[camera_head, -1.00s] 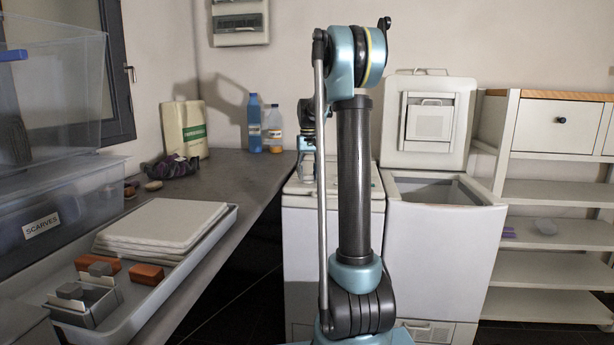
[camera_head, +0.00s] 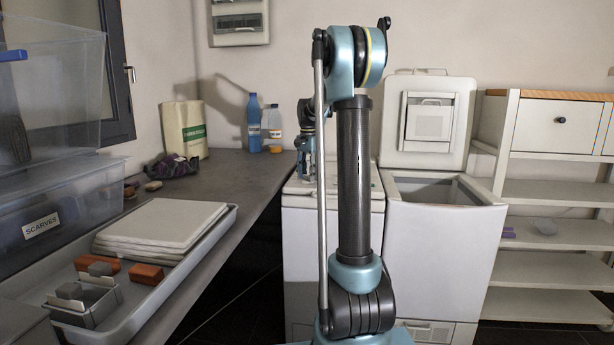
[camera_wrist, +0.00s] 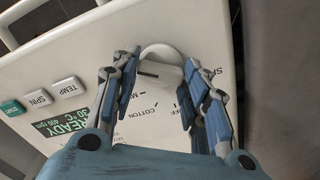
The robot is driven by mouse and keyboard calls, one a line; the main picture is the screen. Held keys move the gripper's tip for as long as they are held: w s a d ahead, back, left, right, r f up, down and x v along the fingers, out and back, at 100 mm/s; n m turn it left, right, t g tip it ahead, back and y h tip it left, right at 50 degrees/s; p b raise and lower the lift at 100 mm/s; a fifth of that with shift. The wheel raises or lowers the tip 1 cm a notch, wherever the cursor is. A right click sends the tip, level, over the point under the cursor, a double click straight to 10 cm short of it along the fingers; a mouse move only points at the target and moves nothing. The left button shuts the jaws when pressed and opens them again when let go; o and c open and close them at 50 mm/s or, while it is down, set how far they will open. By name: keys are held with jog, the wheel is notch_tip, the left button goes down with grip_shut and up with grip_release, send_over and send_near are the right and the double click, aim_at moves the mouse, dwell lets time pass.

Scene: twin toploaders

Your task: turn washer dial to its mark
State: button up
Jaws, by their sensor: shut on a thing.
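The washer dial (camera_wrist: 160,55) is a round off-white knob on the pale control panel (camera_wrist: 85,60) in the wrist view. A short dark line shows on the knob, near its left side. Printed words, including COTTON and OFF, stand around it, partly covered by the fingers. My gripper (camera_wrist: 163,70) has its blue-padded fingers on both sides of the dial, shut on it. In the head view my gripper (camera_head: 306,172) is low over the back of the left, closed washer (camera_head: 325,260); the dial cannot be made out there.
The panel has a green lit display (camera_wrist: 70,127) reading READY and START, SPIN and TEMP buttons (camera_wrist: 38,98). The right toploader (camera_head: 435,240) stands beside the washer with its lid (camera_head: 430,120) up. A grey counter (camera_head: 225,190) with bottles (camera_head: 254,125) is left of the washer.

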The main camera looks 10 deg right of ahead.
jog(key=shift+w+a+m, duration=0.1)
jog(key=shift+m, duration=1.1)
jog(key=o, duration=1)
jog(key=shift+o, duration=0.2)
jog(key=shift+r, duration=0.55)
notch_tip(320, 180, up, 11)
jog(key=shift+f, duration=0.1)
